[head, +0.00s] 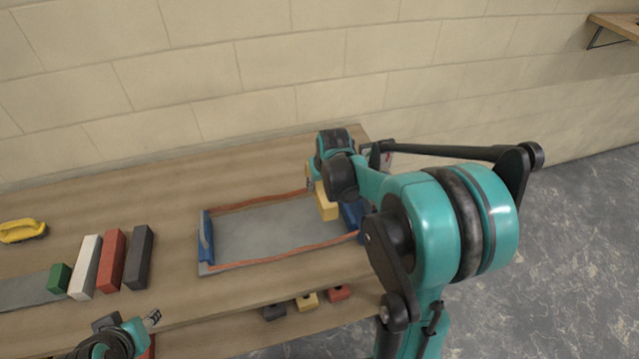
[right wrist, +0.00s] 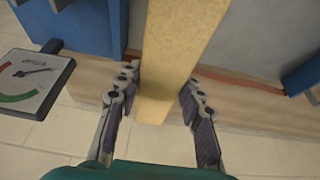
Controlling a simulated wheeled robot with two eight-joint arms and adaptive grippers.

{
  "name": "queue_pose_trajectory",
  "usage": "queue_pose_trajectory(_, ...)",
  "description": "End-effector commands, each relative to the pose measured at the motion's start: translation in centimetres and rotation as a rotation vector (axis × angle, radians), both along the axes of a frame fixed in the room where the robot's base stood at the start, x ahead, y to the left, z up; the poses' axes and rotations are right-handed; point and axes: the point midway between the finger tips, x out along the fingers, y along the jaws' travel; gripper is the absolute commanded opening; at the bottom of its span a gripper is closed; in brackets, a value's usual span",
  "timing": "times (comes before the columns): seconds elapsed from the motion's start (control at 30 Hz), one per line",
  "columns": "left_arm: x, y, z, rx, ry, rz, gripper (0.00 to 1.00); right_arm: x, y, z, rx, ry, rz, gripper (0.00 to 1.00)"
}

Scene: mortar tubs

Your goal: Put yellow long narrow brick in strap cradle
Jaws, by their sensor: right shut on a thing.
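The yellow long narrow brick (head: 327,205) is held over the right part of the strap cradle. It also shows in the right wrist view (right wrist: 180,55), running between the fingers. My right gripper (head: 312,184) is shut on it; its fingers (right wrist: 162,95) lie along both sides of the brick. The strap cradle (head: 270,232) is a grey bed with blue end blocks and orange straps along its long sides. My arm hides part of its right end. I cannot tell whether the brick touches the cradle. My left gripper (head: 152,319) is low at the left; its jaw opening is unclear.
Green (head: 59,279), white (head: 85,267), red (head: 111,259) and dark grey (head: 138,257) bricks stand left of the cradle. A yellow-handled tool (head: 22,231) lies at far left. A dial gauge (right wrist: 32,80) is beside the cradle. Small blocks (head: 307,301) sit below the table's front edge.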

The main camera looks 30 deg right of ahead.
Motion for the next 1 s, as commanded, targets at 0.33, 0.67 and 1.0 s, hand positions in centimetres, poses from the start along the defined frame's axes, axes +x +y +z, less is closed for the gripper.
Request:
queue_pose_trajectory(0.33, 0.0, 0.0, -2.3, 0.0, 0.0, 0.0, 0.4, 0.0, 0.0, -2.7, 0.0, -0.001, 0.0, 0.0)
queue_pose_trajectory(0.67, 0.0, 0.0, -5.7, 0.0, 0.0, 0.0, 0.4, 0.1, 0.0, -7.0, 0.0, -0.001, 0.0, 0.0)
queue_pose_trajectory(1.0, 0.0, 0.0, -8.4, 0.0, 0.0, 0.0, 0.4, 0.0, 0.0, -10.6, 0.0, -0.001, 0.0, 0.0)
